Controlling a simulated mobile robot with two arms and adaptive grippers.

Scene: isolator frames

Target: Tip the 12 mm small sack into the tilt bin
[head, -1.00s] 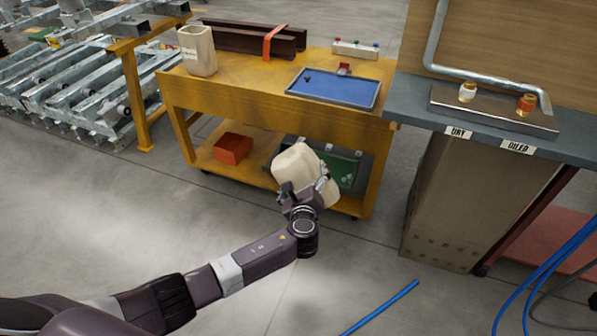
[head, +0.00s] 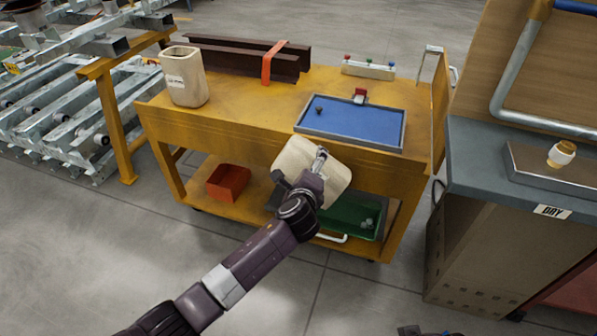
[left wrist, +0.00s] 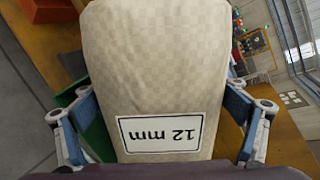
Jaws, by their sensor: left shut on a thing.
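The 12 mm small sack (head: 337,182) is a cream block-shaped bag. My left gripper (head: 305,172) is shut on it, in front of the yellow cart. In the left wrist view the sack (left wrist: 158,62) fills the middle, its "12 mm" label upside down, with blue-grey fingers on both sides. A green bin (head: 345,214) on the cart's lower shelf is partly hidden behind the sack and my arm. An orange-red open bin (head: 228,182) stands left of it. I cannot tell which is the tilt bin.
The yellow cart (head: 245,118) carries another cream sack (head: 186,78), dark beams (head: 230,57), a blue tray (head: 350,124) and a button strip (head: 368,69). A grey bench (head: 480,170) stands at right, a roller conveyor (head: 60,115) at left. The front floor is mostly clear.

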